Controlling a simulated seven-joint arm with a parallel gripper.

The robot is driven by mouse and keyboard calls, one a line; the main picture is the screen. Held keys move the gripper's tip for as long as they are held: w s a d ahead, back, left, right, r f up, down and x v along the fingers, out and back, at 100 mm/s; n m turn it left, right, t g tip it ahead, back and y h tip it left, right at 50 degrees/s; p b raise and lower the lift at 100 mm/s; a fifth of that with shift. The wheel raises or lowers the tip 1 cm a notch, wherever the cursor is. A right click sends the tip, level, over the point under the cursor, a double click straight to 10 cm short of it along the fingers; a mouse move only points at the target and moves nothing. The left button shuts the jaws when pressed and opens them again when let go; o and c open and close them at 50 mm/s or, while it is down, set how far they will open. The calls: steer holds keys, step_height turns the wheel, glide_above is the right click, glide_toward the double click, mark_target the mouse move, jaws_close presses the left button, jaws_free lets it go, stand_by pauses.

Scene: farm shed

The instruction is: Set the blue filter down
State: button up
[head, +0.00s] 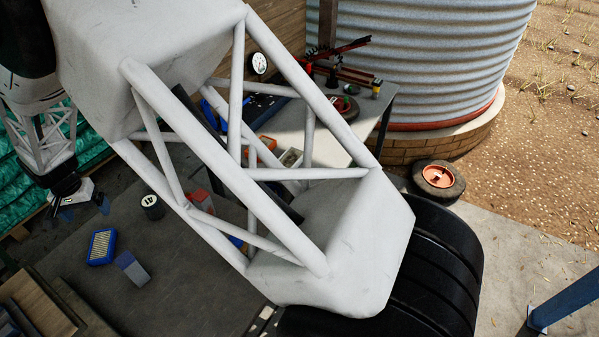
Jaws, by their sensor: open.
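The blue filter (102,247) is a small blue-framed block with a pale pleated face. It lies on the dark grey bench top (190,275) at the left of the head view. My gripper (85,208) is above and behind it in the picture, pointing down. Its bluish fingertips are spread and nothing shows between them. A strip of bench shows between the gripper and the filter, so they look apart. The exact height of the fingers above the bench cannot be told.
A blue-grey box (132,268) lies close right of the filter. A dark can with a white label (152,207) stands behind. Wooden boards (38,302) lie front left. My own white arm links hide much of the bench's right part. A tyre (438,181) lies beyond.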

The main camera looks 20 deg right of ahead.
steer(key=s+d+r, duration=0.1)
steer(key=d+r, duration=0.6)
steer(key=d, duration=0.5)
steer(key=s+d+r+t, duration=0.1)
steer(key=d+r, duration=0.6)
steer(key=d, duration=0.4)
steer(key=s+d+r, duration=0.1)
steer(key=d+r, duration=0.6)
steer(key=d, duration=0.5)
steer(key=s+d+r+t, duration=0.1)
steer(key=s+d+r, duration=0.1)
steer(key=s+d, duration=0.45)
steer(key=s+d+r, duration=0.2)
steer(key=s+d, duration=0.2)
steer(key=d, duration=0.5)
steer(key=s+d, duration=0.9)
steer(key=s, duration=0.5)
steer(key=shift+d+f+t, duration=0.2)
steer(key=shift+d+t, duration=0.1)
